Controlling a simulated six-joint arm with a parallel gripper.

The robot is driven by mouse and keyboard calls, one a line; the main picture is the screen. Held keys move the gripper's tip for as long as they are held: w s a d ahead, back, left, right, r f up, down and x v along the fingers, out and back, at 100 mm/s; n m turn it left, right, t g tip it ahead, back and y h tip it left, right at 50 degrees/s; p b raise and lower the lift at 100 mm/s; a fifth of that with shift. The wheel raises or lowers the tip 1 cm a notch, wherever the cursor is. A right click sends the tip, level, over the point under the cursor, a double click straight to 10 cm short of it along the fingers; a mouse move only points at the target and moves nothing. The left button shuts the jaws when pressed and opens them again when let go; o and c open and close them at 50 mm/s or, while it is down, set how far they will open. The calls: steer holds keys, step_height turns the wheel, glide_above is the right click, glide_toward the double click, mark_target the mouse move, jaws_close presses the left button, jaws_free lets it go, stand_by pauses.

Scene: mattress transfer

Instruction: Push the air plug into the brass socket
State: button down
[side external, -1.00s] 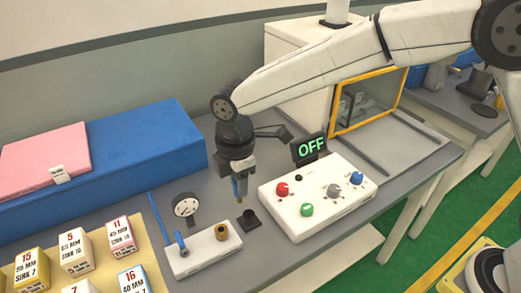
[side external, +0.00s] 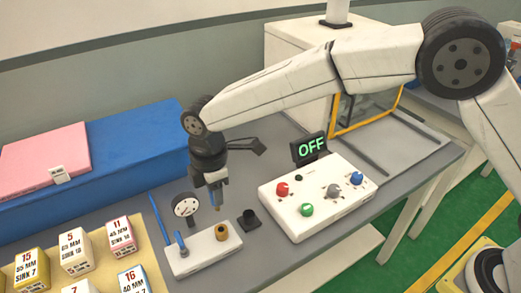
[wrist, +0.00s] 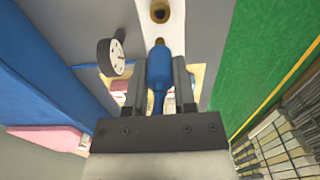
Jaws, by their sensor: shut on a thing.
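My gripper (side external: 215,186) is shut on the air plug, which has a blue body (wrist: 159,66) and a brass tip (side external: 217,207). In the wrist view my gripper (wrist: 159,72) has one finger on each side of the plug. The brass socket (side external: 221,232) stands on the right end of a white block (side external: 195,256). In the side view the plug tip points down above and slightly behind the socket, with a gap between them. The socket (wrist: 159,11) shows at the top of the wrist view, ahead of the tip and apart from it.
A round gauge (side external: 186,205) stands close left of the plug. A blue lever (side external: 181,243) is on the block's left part. A black holder (side external: 249,220) and a control box (side external: 318,197) with an OFF display (side external: 311,148) are to the right. Numbered blocks (side external: 75,250) lie at left.

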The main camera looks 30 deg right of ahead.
mark_target(218, 209)
steer(key=shift+f, duration=0.15)
steer(key=shift+f, duration=2.7)
steer(key=shift+f, duration=2.05)
steer(key=shift+c, duration=1.8)
jaws_free()
steer(key=shift+r, duration=0.15)
steer(key=shift+r, duration=3.75)
